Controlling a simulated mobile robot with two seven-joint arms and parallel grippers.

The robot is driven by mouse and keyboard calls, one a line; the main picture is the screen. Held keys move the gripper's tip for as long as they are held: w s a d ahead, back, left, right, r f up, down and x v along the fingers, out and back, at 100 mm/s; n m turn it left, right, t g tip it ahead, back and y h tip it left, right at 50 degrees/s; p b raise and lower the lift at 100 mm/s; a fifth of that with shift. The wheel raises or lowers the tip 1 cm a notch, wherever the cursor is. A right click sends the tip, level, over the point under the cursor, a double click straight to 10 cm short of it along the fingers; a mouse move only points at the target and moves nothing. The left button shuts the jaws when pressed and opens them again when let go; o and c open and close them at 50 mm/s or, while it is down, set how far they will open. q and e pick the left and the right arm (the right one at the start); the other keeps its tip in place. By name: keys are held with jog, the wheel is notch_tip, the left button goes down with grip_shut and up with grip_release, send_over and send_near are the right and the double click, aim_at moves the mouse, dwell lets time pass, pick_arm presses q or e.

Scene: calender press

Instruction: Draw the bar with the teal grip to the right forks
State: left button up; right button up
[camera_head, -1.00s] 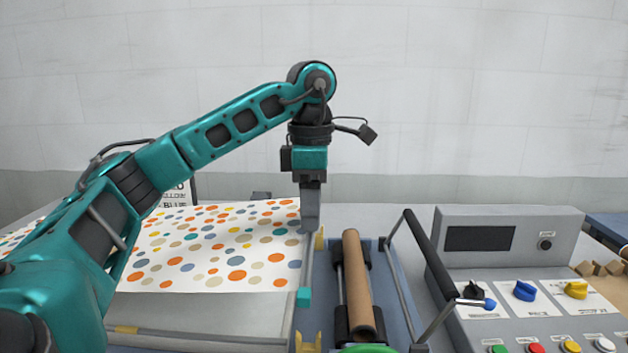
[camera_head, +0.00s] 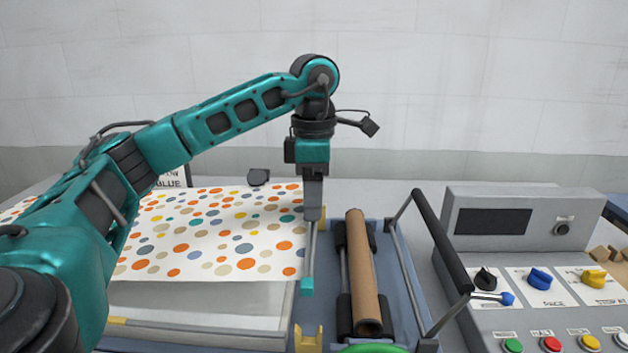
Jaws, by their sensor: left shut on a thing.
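My left gripper (camera_head: 313,212) points straight down, shut on the far part of a thin grey bar (camera_head: 311,252). The bar runs toward me and has a teal grip (camera_head: 307,287) at its near end. The spotted sheet (camera_head: 215,240) lies left of it, its right edge along the bar. The near yellow fork (camera_head: 308,340) stands in front of the teal grip, with a gap between them in the picture. The far fork is mostly hidden by my gripper. My right gripper is out of view.
A brown roller (camera_head: 363,275) lies right of the bar in a blue frame. A black-gripped handle bar (camera_head: 441,240) slants up beyond it. A grey control panel (camera_head: 525,225) with knobs and buttons stands at right. A pale bed (camera_head: 210,300) is under the sheet.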

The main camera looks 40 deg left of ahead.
pick_arm(q)
jog(key=shift+f+b, duration=2.65)
jog(key=shift+f, duration=1.75)
jog(key=shift+f+b, duration=0.3)
jog(key=shift+f, duration=0.15)
jog(key=o, duration=1.2)
notch_tip(320, 180, up, 9)
jog(key=shift+f+p, duration=0.1)
jog(key=shift+p, duration=0.75)
notch_tip(320, 180, up, 4)
jog(key=p, duration=0.2)
jog(key=shift+p, duration=0.3)
